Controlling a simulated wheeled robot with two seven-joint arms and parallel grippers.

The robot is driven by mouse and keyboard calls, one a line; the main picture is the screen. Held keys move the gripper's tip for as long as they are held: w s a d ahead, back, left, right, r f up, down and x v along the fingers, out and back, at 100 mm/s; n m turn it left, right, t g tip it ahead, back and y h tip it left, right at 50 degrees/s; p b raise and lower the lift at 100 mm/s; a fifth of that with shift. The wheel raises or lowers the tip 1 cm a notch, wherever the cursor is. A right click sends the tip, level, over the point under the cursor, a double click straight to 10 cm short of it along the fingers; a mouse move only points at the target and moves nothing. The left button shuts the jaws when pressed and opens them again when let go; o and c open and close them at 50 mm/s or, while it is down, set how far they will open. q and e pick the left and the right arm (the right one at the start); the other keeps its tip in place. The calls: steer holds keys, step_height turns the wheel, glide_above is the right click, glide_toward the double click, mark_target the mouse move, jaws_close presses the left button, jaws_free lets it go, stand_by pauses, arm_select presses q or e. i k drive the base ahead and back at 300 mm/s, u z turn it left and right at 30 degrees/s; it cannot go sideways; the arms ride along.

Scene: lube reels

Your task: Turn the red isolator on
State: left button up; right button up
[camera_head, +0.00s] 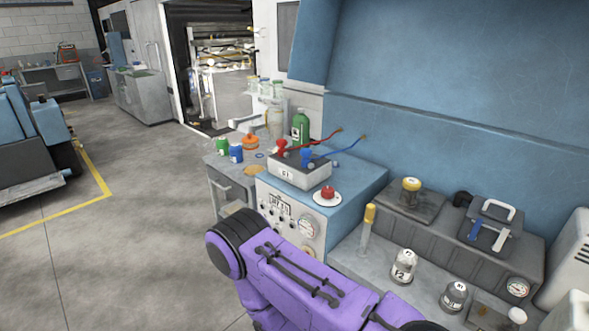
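A red knob (327,192) sits on a round white plate on top of the blue cabinet (345,188). Behind it, a grey box (299,171) carries a red handle (281,148) and a blue handle (306,156), with a red and a blue stem or cable rising to the right. I cannot tell which red part is the isolator, nor its setting. A purple arm of mine crosses the bottom centre and covers part of the cabinet's front. Neither of my grippers shows.
Gauges and switches (290,218) line the cabinet's front. To the right, the bench holds a yellow-topped post (369,222), a numbered canister (403,267) and a white-handled case (490,231). Blue and green bottles stand behind left. A blue wall rises behind; open floor lies left.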

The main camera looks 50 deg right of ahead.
mark_target(328, 193)
steer(key=i, duration=0.45)
steer(key=z, duration=2.95)
